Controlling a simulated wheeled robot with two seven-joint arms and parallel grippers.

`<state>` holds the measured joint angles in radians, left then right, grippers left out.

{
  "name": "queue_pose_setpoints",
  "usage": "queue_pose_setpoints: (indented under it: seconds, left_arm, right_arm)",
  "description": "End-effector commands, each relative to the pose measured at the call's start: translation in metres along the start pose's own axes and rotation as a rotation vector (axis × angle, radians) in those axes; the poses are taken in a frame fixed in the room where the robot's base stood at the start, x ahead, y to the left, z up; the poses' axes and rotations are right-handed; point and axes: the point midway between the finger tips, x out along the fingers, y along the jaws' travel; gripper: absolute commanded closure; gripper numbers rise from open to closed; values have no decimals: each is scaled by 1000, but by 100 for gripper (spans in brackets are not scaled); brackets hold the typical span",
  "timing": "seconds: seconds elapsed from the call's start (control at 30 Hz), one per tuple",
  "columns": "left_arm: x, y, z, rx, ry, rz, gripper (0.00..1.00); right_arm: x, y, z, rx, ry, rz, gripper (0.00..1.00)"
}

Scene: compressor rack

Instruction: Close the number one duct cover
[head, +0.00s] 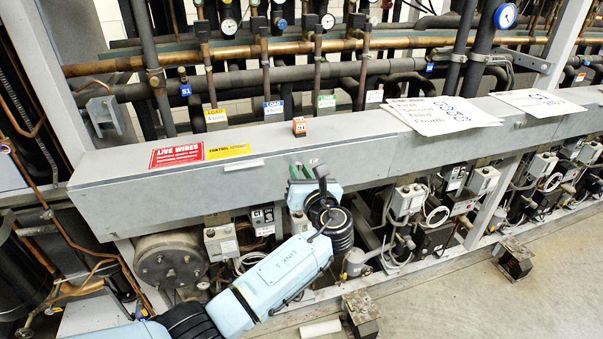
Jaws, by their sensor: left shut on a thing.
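The number one duct cover (125,178) is the long grey metal lid at the left end of the duct, with a red "LIVE WIRES" label and a yellow label on top. It looks down flat over the duct, though I cannot tell whether a small gap remains along its edge. My left gripper (301,172) is at the front edge of the cover, towards its right part, and is shut on that edge. The gripper hides the exact grip. My right gripper is not in view.
A small orange-topped block (299,126) stands on the back of the duct top. Paper signs (440,115) lie on the duct further right. Copper pipes and gauges (328,21) rise behind. Valves and boxes (408,200) fill the space below. Open floor (480,300) lies at lower right.

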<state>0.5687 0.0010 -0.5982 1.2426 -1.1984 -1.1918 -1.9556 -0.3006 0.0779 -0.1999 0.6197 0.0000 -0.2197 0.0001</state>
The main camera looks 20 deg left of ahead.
Motion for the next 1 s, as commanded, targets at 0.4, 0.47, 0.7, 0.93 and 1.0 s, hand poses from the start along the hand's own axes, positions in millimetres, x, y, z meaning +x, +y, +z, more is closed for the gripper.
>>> queue_pose_setpoints:
  seconds: [0.4,0.47,0.7,0.93,1.0]
  left_arm:
    - [-1,0,-1,-112,1,-13,100]
    - [-1,0,-1,-152,2,-17,100]
    - [-1,1,-2,-364,2,-40,100]
    - [-1,1,-3,-583,2,-63,100]
    - [-1,1,-3,-650,1,-72,100]
  right_arm:
    - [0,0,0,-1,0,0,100]
    - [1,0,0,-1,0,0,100]
    - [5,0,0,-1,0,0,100]
    - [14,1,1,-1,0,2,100]
    - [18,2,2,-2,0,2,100]
